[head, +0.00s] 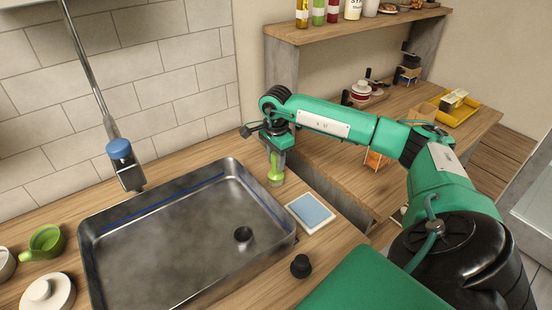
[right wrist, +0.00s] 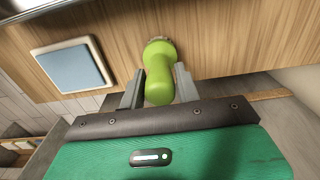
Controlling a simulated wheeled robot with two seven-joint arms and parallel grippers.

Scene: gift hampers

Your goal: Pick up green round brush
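My right gripper (right wrist: 158,82) has one finger on each side of the handle. A narrow gap shows on the left side, so the fingers look open around it. The right gripper (head: 277,150) points down from above in the head view. My left gripper is not in view.
A metal sink (head: 150,250) lies left of the brush. A blue sponge on a white tray (head: 311,212) sits close by, also in the wrist view (right wrist: 73,65). A black knob (head: 301,266), a green cup (head: 44,243) and a faucet (head: 122,165) stand around the sink.

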